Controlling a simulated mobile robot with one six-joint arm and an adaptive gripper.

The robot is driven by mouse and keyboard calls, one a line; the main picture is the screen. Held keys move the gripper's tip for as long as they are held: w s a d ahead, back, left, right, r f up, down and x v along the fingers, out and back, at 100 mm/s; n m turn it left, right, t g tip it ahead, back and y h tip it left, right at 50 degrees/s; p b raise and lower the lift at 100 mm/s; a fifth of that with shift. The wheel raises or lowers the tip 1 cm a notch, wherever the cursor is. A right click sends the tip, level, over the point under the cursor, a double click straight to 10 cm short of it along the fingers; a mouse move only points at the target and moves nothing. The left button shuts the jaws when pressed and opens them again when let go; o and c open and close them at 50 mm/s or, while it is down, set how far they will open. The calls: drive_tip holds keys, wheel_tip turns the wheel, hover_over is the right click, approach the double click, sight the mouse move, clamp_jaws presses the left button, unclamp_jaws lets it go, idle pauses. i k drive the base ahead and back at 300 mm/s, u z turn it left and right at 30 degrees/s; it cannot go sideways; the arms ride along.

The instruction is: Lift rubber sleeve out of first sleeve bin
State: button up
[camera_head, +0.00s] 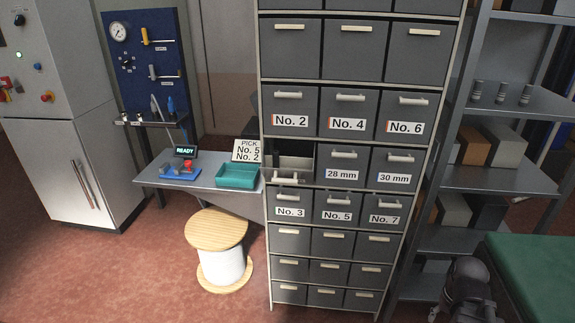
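One bin (286,182) in the left column of the tall drawer cabinet is pulled out, between the No. 2 and No. 3 drawers. Its handle shows at the front; no size label is readable on it. To its right are the shut 28 mm bin (342,163) and the shut 30 mm bin (395,167). I cannot make out a rubber sleeve inside the open bin. A dark shape that looks like my gripper (464,312) is at the bottom right, low and well away from the open bin. Its fingers are too dark and cut off to read.
Left of the cabinet, a bench (205,180) holds a teal tray (237,176), a blue fixture (180,170) and a "PICK No. 5 No. 2" sign (248,150). A cable spool (217,232) stands before it. Shelves (463,182) and a green-topped surface (535,268) are at right.

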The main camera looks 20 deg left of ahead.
sight(275, 153)
drive_tip(key=z, duration=0.15)
drive_tip(key=k, duration=0.95)
drive_tip(key=u, duration=1.7)
drive_tip(key=i, duration=1.65)
drive_tip(key=u, duration=0.05)
